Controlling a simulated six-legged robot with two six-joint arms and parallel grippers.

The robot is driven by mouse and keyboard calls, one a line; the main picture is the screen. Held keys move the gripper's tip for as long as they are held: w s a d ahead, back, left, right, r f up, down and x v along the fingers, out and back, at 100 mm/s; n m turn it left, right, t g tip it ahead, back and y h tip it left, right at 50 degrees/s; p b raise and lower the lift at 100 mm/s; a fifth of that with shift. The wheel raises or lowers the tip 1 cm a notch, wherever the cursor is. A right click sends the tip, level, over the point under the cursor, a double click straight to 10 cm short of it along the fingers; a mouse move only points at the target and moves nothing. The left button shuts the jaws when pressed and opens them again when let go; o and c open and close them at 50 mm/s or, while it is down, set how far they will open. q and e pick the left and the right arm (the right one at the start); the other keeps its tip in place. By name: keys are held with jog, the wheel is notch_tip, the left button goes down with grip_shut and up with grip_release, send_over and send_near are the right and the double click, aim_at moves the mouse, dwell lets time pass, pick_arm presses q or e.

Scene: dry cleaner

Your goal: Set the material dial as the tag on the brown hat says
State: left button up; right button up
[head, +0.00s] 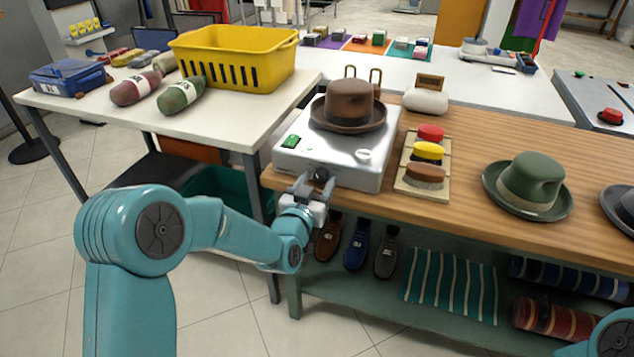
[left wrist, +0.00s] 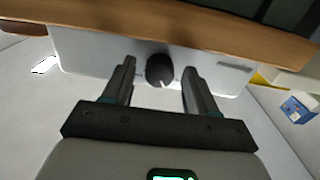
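The brown hat (head: 350,103) sits on top of a silver box-shaped machine (head: 330,160). A small white piece (head: 363,155) lies on the machine's top in front of the hat; I cannot tell whether it is the hat's tag, and no writing is readable. The dark round dial (head: 321,174) is on the machine's front face. My left gripper (head: 316,184) is open in front of it. In the left wrist view the dial (left wrist: 159,68) shows between the open fingertips (left wrist: 158,75), with gaps on both sides; its white pointer mark is toward the bottom. My right gripper is out of view.
A green switch (head: 291,141) is on the machine's top. A green hat (head: 530,184) is farther right. A yellow basket (head: 233,59) stands on the left table. Shoes (head: 357,246) sit below.

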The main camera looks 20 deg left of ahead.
pick_arm(q)
jog(key=c, duration=0.9)
jog(key=shift+o, duration=0.2)
jog(key=shift+f+m+b, duration=0.15)
jog(key=shift+m+b, duration=1.05)
jog(key=shift+b, duration=0.35)
jog(key=shift+m+b, duration=0.8)
jog(key=shift+m, duration=0.1)
jog(key=shift+m+b, duration=0.5)
jog(key=shift+m, duration=0.3)
jog(key=shift+r, duration=0.2)
jog(key=o, duration=1)
jog(key=shift+o, duration=0.2)
jog(key=shift+s, duration=0.1)
